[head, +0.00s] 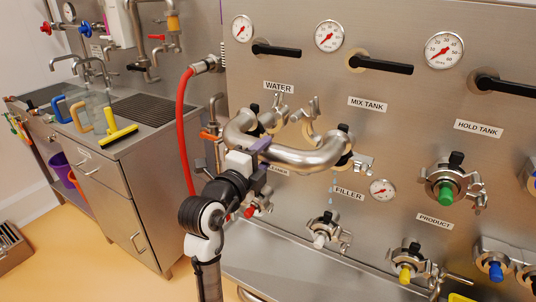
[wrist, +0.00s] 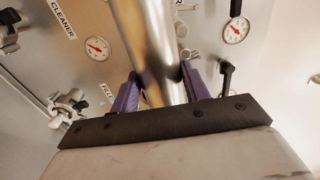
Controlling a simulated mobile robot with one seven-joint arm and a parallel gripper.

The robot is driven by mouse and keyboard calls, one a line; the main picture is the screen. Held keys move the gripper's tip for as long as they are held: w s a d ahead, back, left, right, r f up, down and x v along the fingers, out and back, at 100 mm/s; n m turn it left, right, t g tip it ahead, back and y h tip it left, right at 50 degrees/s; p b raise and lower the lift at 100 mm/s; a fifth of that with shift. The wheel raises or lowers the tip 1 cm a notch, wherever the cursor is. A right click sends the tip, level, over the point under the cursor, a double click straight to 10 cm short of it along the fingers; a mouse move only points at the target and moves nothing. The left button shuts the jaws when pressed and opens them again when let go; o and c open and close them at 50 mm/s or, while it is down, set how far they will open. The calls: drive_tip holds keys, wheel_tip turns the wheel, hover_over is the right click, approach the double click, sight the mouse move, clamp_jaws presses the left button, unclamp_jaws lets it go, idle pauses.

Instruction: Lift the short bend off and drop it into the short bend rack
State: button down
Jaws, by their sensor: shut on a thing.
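The short bend (head: 303,158) is a shiny steel U-shaped pipe in front of the panel, below the WATER and MIX TANK labels. My gripper (head: 258,149) is shut on it near its left part. In the wrist view, the purple fingers of my gripper (wrist: 158,92) stand on both sides of the steel pipe (wrist: 145,40). Open clamps (head: 364,163) hang by the ports near its ends. Drops fall below its right end. I cannot tell whether its ends still touch the ports. No short bend rack can be made out for certain.
Black valve handles (head: 380,64) and gauges (head: 329,36) stick out from the panel. A red hose (head: 183,120) hangs left of my arm. Capped ports (head: 445,190) sit at the right. A steel sink counter (head: 135,122) stands at the left, with open floor before it.

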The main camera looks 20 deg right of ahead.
drive_tip(key=shift+r+b+v, duration=0.1)
drive_tip(key=shift+b+v, duration=0.4)
drive_tip(key=shift+v, duration=1.1)
drive_tip(key=shift+r+b+v, duration=0.15)
drive_tip(key=shift+b+v, duration=0.3)
drive_tip(key=shift+v, duration=1.15)
